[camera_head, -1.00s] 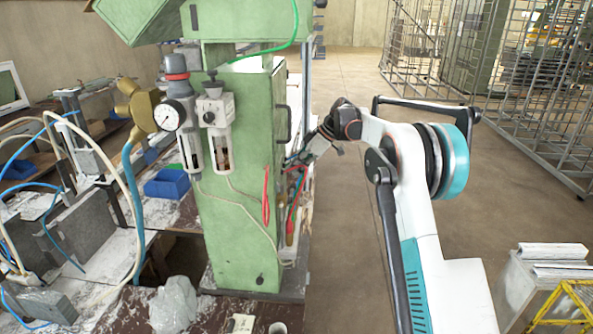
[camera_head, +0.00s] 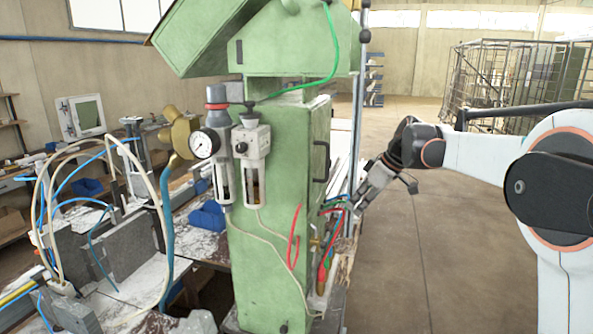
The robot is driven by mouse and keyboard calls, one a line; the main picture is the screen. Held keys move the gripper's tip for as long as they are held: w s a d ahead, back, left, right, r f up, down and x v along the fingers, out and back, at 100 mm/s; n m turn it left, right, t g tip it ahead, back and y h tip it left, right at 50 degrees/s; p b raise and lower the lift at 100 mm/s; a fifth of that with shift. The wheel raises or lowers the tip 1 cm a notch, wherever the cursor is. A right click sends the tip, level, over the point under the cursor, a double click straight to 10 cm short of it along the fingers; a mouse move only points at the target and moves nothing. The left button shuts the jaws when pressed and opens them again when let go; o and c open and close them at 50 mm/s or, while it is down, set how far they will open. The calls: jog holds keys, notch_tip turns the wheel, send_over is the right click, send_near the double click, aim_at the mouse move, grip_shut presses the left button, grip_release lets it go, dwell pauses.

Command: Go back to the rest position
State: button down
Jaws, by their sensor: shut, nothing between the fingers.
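My arm comes in from the right edge in the head view. My gripper (camera_head: 354,210) is at its end, pointing down and to the left, just right of the green machine column (camera_head: 275,215). It is shut, with nothing held between its fingers. The fingertips are small and lie in front of cluttered hoses and tools, so I cannot tell whether they touch anything there.
A pressure gauge (camera_head: 205,143) and a brass valve (camera_head: 179,135) stick out left of the column. Hoses loop over a cluttered workbench (camera_head: 137,290) at the left. Wire cages (camera_head: 500,85) stand at the back right. The floor (camera_head: 440,250) between is open.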

jog(key=s+f+m+t+h+b, duration=0.1)
jog(key=s+f+m+b, duration=0.3)
jog(key=s, duration=0.6)
jog(key=s+f+m+t+h+b, duration=0.1)
jog(key=s+f+h+b, duration=0.1)
jog(key=s+f+b, duration=0.65)
jog(key=s+f+m+t+h+b, duration=0.1)
jog(key=s+f+m+b, duration=0.15)
jog(key=s, duration=0.85)
jog(key=s+d+f+m+b, duration=0.1)
jog(key=s+f+b, duration=0.1)
jog(key=s+f, duration=0.2)
jog(key=s+d+f+m+t+h+b, duration=0.1)
jog(key=s+f+m+b, duration=0.1)
jog(key=s+f, duration=0.3)
notch_tip(320, 180, down, 4)
jog(key=shift+s+d+r, duration=0.15)
jog(key=shift+s+r, duration=0.05)
jog(key=shift+s, duration=0.1)
